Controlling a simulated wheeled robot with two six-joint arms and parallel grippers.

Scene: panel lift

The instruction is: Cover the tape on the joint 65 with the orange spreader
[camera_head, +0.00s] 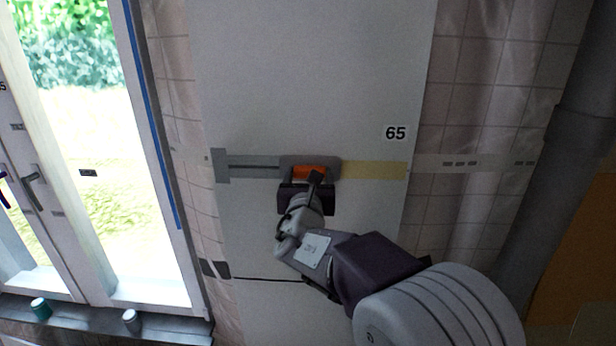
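The joint marked 65 runs across a pale wall panel (320,90). The tan tape (375,170) shows on its right part. A grey band (253,167) with a darker line lies along its left part. The orange spreader (309,172), with a grey frame around it, is at the joint between the grey band and the tan tape. My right gripper (310,188) is shut on the spreader from below, partly hiding it. Whether the spreader touches the panel is hard to tell. My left gripper is not in view.
A window (100,170) with a sill (170,326) is at the left. A green jar (41,308) and a grey jar (131,321) stand on the sill. A grey pipe (545,190) runs at the right. A dark line (255,279) crosses the panel lower down.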

